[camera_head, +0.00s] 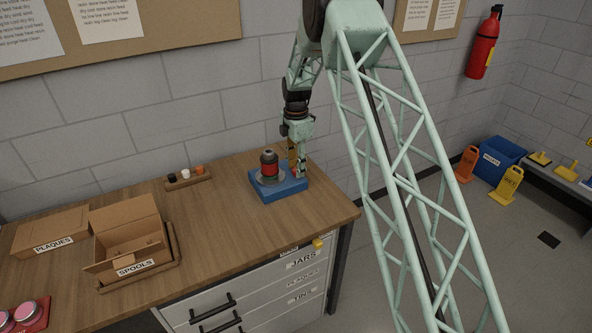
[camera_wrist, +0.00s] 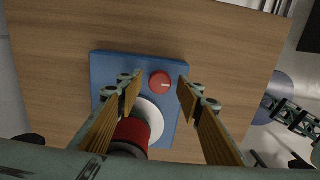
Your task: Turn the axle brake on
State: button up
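A blue base (camera_head: 283,192) stands on the wooden table near its right end. It also shows in the wrist view (camera_wrist: 105,62). A red knob (camera_wrist: 160,79) with a pale mark sits on the base, near its edge. Beside it a pale disc (camera_wrist: 152,116) carries a red and black spool (camera_head: 269,168), which shows foreshortened in the wrist view (camera_wrist: 132,134). My gripper (camera_head: 298,168) is over the base, right of the spool. In the wrist view it is open, with one finger on each side of the knob and gaps between. I cannot tell its height over the knob.
A small rack (camera_head: 188,181) with black, white and orange pieces stands at the back. The table between is clear.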

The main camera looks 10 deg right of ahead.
jog(key=shift+f, duration=0.7)
jog(key=shift+c, duration=0.2)
jog(key=c, duration=0.8)
jog(key=shift+c, duration=0.2)
